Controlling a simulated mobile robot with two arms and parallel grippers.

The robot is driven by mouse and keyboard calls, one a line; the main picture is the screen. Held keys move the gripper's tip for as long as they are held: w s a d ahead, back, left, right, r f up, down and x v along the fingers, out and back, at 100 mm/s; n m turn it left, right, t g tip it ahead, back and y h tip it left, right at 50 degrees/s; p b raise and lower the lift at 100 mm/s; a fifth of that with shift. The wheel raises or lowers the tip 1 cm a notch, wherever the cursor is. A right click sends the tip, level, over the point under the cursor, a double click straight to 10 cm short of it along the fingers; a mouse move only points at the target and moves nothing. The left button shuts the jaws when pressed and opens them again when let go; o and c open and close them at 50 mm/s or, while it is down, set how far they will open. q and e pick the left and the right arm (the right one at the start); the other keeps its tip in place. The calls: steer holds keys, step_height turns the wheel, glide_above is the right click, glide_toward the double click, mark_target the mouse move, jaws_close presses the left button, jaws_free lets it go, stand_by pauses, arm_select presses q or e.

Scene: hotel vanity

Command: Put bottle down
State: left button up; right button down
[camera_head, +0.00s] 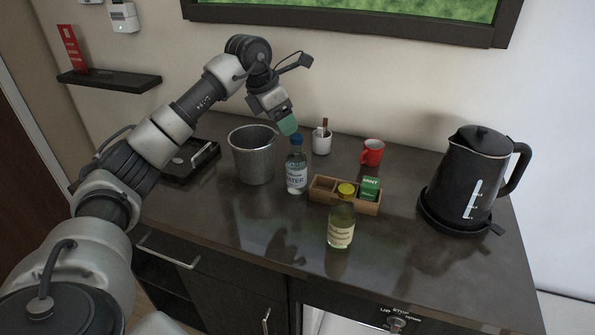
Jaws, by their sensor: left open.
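A clear water bottle (296,177) with a blue cap stands upright on the dark counter (230,229). A second bottle (341,227) with a yellow cap and a pale label stands upright nearer the front edge. My left gripper (288,126) is above the blue cap, with a greenish fingertip showing close to it. It is open and holds nothing that I can see. Whether the fingertip touches the cap I cannot tell. My right gripper is not in view.
A metal bucket (253,160) stands just left of the water bottle. A wooden box (366,206) with packets, a white cup (321,144), a red mug (372,153) and a black kettle (470,178) stand to the right. A black tray (190,165) is at left. The front-left counter is clear.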

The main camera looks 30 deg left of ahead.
mark_target(293, 137)
arm_select(q)
steer(key=x, duration=0.2)
steer(key=shift+w+f, duration=0.2)
steer(key=shift+f, duration=0.2)
steer(key=f, duration=0.1)
steer(key=d+f+p, duration=0.1)
steer(key=w+d+f, duration=0.1)
steer(key=shift+w+f+p, duration=0.1)
steer(key=shift+f+p, duration=0.25)
steer(key=shift+p, duration=0.05)
steer(key=shift+w+f, duration=0.2)
steer(key=shift+f, duration=0.3)
steer(key=shift+r, duration=0.1)
jaws_close()
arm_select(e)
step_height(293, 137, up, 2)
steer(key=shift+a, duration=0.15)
